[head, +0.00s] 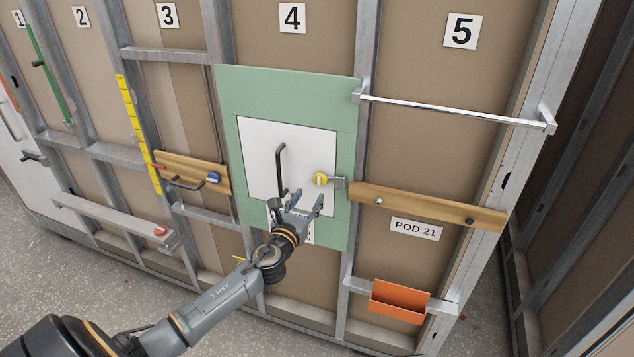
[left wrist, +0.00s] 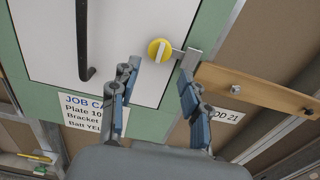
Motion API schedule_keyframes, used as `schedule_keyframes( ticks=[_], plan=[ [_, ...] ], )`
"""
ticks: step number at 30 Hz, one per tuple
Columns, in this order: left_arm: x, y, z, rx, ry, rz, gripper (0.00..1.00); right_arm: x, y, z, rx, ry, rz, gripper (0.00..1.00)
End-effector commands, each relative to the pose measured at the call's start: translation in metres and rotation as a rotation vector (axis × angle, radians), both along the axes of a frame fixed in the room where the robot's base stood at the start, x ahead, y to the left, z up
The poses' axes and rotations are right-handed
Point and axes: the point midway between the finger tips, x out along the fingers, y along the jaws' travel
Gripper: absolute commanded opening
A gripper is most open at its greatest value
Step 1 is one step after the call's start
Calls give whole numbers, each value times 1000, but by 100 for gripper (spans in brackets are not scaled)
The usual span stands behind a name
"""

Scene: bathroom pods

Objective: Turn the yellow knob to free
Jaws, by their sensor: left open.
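The yellow knob (head: 320,179) sits at the right edge of the white door panel (head: 262,165), beside a grey metal latch piece (head: 339,183). In the left wrist view the knob (left wrist: 159,50) shows as a round yellow disc with a pale bar across its face. My left gripper (head: 305,203) is open and empty, below and slightly left of the knob. In the left wrist view its two fingers (left wrist: 158,90) stand apart, with the knob beyond and between their tips. It does not touch the knob. My right gripper is not in view.
A black door handle (head: 281,170) stands left of the knob. A wooden rail (head: 428,207) with bolts runs to the right. A blue knob (head: 213,178) is on another board at left. A job card (left wrist: 92,112) hangs below the door. An orange bin (head: 398,302) is low at right.

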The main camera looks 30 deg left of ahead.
Motion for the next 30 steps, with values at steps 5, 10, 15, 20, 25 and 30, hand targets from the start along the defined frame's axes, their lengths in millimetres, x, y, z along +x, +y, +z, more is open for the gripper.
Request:
schedule_keyframes(
  ticks=[5, 10, 15, 20, 25, 30],
  plan=[
    [34, 9, 0, -2, -1, 3, 46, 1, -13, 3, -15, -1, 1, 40],
    [57, 14, -1, -2, 0, 1, 46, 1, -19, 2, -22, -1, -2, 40],
    [70, 17, 0, -2, 0, 0, 46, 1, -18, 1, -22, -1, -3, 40],
    [73, 18, -1, -1, 2, 0, 46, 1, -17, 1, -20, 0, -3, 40],
    [73, 18, -1, -1, 1, 0, 46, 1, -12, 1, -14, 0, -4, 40],
    [73, 18, -1, -1, 1, 0, 18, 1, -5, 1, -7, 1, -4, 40]
  ],
)
